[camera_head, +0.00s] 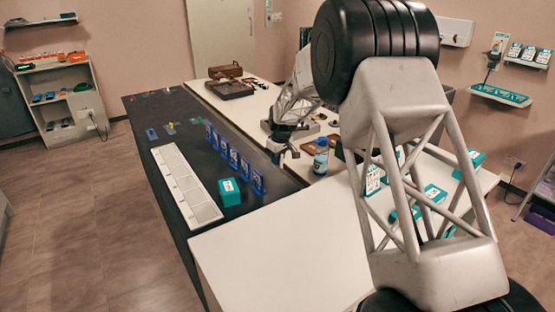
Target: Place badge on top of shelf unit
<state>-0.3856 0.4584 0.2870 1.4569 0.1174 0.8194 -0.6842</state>
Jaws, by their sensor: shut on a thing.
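My gripper (283,152) is at the end of my arm, low over the edge between the dark counter and the pale table. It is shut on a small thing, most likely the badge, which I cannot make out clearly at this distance. Several upright blue badge-like holders (234,160) stand in a row on the dark counter, left of and below my gripper. A pale shelf unit (88,102) stands against the back left wall, well away from my gripper. Small orange and green things lie on its top, and more items sit on its lower shelves.
The dark counter (143,108) carries a white segmented tray (184,187) and a teal box (229,192). A blue-capped bottle (321,160) stands right of my gripper. A brown case (229,88) lies farther back. The floor (85,195) at left is clear.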

